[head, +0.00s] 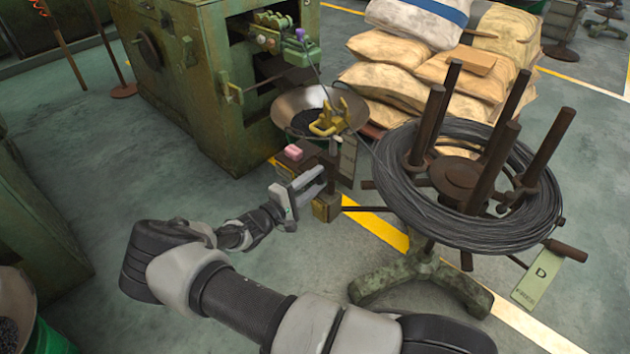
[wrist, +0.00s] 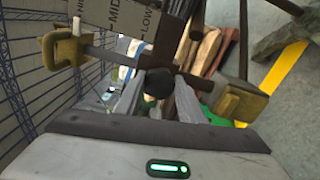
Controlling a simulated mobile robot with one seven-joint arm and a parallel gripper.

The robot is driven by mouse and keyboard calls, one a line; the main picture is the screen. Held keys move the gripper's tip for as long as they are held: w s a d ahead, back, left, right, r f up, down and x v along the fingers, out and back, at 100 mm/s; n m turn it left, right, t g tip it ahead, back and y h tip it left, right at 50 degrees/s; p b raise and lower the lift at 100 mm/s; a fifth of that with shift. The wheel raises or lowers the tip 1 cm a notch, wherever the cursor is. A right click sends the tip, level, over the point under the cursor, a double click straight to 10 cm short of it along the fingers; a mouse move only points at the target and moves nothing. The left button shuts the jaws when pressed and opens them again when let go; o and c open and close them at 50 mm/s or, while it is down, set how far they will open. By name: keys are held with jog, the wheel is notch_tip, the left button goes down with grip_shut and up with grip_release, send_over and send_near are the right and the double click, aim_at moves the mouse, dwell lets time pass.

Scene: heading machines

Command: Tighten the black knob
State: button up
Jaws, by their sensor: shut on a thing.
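The black knob (wrist: 158,84) is round and dark. It sits in the middle of the wrist view, on a dark bar below a white scale plate (wrist: 110,18) lettered "MID" and "LOW". My gripper (wrist: 157,92) has one finger on each side of the knob and is shut on it. In the head view my gripper (head: 312,186) is at the small stand beside the green machine. I cannot make out the knob there. The dark bar carries yellow blocks (wrist: 62,50) at both ends.
A wire coil (head: 470,215) on a post stand is close on the right. A green machine (head: 205,80) with a bowl (head: 290,105) stands behind. A pink block (head: 293,152) lies near my gripper. Sacks (head: 390,47) are piled behind.

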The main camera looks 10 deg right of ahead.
jog(key=shift+m, duration=0.8)
jog(key=shift+f, duration=0.1)
jog(key=o, duration=1)
jog(key=shift+o, duration=0.2)
jog(key=p+v, duration=0.2)
jog(key=v, duration=1.5)
jog(key=shift+s+a, duration=0.15)
jog(key=shift+a, duration=0.05)
